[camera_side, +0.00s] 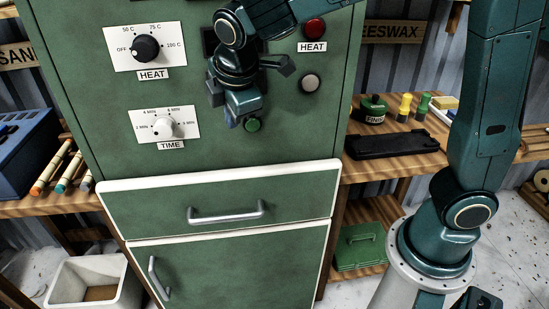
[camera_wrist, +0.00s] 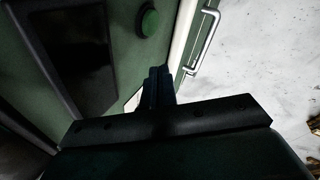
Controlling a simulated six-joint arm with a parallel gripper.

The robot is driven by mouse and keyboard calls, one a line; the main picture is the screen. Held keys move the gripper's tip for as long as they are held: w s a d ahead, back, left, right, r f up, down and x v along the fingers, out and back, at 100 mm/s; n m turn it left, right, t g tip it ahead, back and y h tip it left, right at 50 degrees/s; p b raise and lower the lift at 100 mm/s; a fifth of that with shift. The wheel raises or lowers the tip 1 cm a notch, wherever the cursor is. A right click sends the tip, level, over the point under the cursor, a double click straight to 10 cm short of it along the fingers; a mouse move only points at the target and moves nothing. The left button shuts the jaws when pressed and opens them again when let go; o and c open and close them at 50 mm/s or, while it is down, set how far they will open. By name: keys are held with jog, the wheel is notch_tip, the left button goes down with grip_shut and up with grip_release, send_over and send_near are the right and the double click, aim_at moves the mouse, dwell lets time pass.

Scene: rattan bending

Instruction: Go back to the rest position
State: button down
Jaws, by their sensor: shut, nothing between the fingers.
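My gripper (camera_side: 243,120) is in front of the green cabinet panel (camera_side: 220,155) in the side view, pointing down. Its fingers are shut with nothing between them. The fingertips are close to the green button (camera_side: 253,125); whether they touch it cannot be told. In the wrist view, the shut fingers (camera_wrist: 160,80) show at the centre, with the green button (camera_wrist: 149,22) above and slightly left of them.
The panel carries the heat knob (camera_side: 146,49), time knob (camera_side: 163,128), red button (camera_side: 314,29) and grey button (camera_side: 310,83). Below is a shut drawer (camera_side: 290,190) with a protruding handle (camera_side: 226,216). A shelf on the right holds a black tray (camera_side: 392,143) and several small items.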

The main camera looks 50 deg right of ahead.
jog(key=s+d+r+m+y, duration=0.2)
jog(key=s+d+r+m, duration=0.2)
jog(key=s+d+m, duration=0.5)
jog(key=s+d+f+m+t, duration=0.1)
jog(key=s+m, duration=0.3)
jog(key=s, duration=0.9)
jog(key=shift+s+d+f+m+y, duration=0.2)
jog(key=shift+s+f+m+y, duration=0.15)
jog(key=shift+f, duration=0.1)
